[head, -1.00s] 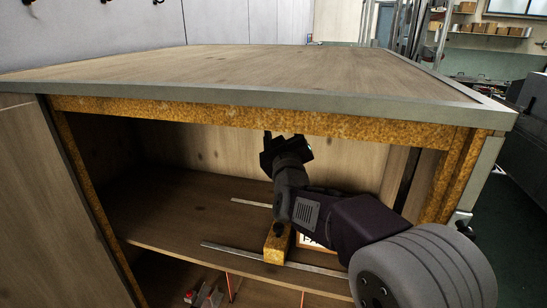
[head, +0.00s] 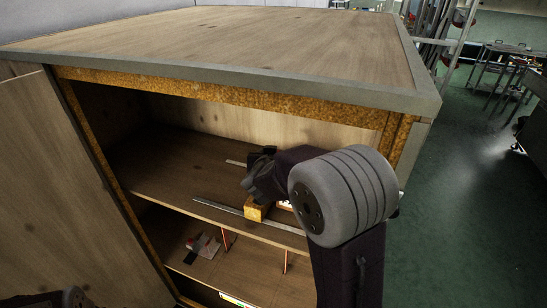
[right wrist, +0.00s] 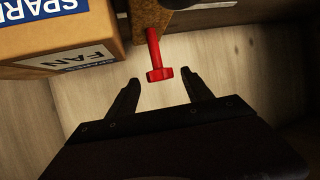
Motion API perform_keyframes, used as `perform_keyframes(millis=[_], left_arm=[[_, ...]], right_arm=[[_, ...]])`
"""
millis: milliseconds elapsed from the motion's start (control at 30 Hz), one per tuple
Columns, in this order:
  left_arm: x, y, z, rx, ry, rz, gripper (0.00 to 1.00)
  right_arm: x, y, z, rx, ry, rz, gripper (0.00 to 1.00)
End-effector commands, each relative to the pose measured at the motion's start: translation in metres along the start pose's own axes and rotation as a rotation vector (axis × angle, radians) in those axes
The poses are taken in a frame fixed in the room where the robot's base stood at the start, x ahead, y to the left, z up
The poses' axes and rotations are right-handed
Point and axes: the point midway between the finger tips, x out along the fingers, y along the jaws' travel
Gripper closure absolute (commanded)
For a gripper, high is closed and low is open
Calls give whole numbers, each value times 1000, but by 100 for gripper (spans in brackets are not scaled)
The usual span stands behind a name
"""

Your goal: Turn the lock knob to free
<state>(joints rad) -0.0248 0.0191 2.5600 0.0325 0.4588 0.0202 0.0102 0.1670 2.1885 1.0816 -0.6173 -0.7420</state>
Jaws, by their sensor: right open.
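In the right wrist view a red T-shaped knob (right wrist: 158,72) sticks out from a brown speckled block (right wrist: 150,18). Its crossbar lies near and between the two fingertips of my right gripper (right wrist: 161,81), which is open and empty. I cannot tell whether any finger touches the knob. In the head view my right gripper (head: 260,162) is inside the open cabinet (head: 240,98), above its upper shelf (head: 165,175). The knob cannot be made out there. My left gripper is not in view.
A cardboard box (right wrist: 100,42) labelled SPARE FAN stands left of the knob. A yellowish block (head: 257,211) and metal strips (head: 222,205) lie on the upper shelf. The lower shelf (head: 262,280) holds small items.

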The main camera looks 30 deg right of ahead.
Motion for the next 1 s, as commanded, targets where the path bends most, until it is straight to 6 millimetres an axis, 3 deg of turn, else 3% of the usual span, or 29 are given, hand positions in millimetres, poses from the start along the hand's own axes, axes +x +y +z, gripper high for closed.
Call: perform_keyframes(millis=[333, 567, 767, 1000], left_arm=[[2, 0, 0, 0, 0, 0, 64], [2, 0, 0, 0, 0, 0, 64], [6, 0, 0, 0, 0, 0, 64], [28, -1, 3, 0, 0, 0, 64]], right_arm=[[9, 0, -1, -1, 1, 0, 41], [9, 0, -1, -1, 1, -1, 100], [10, 0, 0, -3, 3, -13, 100], [12, 2, 1, -32, 10, -101, 100]])
